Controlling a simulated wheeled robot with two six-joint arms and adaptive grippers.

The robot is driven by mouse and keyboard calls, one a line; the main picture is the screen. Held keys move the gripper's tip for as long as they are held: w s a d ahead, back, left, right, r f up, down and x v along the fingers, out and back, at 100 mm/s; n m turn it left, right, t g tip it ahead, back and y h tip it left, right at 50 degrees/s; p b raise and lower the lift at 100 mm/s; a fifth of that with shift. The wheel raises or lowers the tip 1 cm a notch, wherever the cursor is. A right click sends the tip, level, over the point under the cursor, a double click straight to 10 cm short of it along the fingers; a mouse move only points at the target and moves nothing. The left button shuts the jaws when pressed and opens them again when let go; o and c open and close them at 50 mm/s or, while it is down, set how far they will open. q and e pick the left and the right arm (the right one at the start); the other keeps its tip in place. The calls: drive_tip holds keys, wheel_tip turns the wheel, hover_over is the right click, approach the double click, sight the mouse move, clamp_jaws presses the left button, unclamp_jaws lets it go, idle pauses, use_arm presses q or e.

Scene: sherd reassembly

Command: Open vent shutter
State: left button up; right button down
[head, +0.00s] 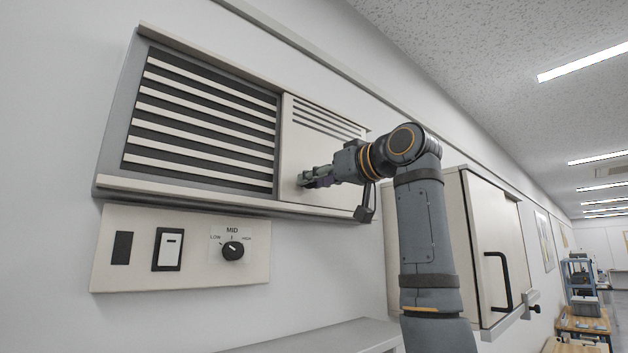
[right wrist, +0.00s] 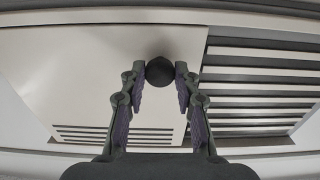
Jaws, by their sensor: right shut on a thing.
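The vent shutter (head: 308,134) is a cream sliding panel with several slots, on the right part of the wall vent frame (head: 160,193). On its left the slatted vent opening (head: 200,125) is uncovered. My right gripper (head: 304,180) reaches the shutter's lower left part. In the right wrist view my right gripper (right wrist: 160,80) has its two fingers shut on a round black knob (right wrist: 159,71) on the shutter (right wrist: 85,80). The knob is hidden in the head view. My left gripper is not in view.
Below the vent is a control panel (head: 110,275) with a rocker switch (head: 167,249) and a dial (head: 232,251) marked LOW, MID, HIGH. A cream wall cabinet (head: 482,230) with a black handle stands right of my arm. A grey ledge (head: 330,338) runs below.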

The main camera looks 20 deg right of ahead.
drive_tip(key=c, duration=1.3)
unclamp_jaws()
drive_tip(key=shift+r, duration=0.1)
drive_tip(key=o, duration=0.3)
drive_tip(key=shift+s, duration=0.25)
drive_tip(key=shift+o, duration=0.2)
drive_tip(key=v, duration=1.2)
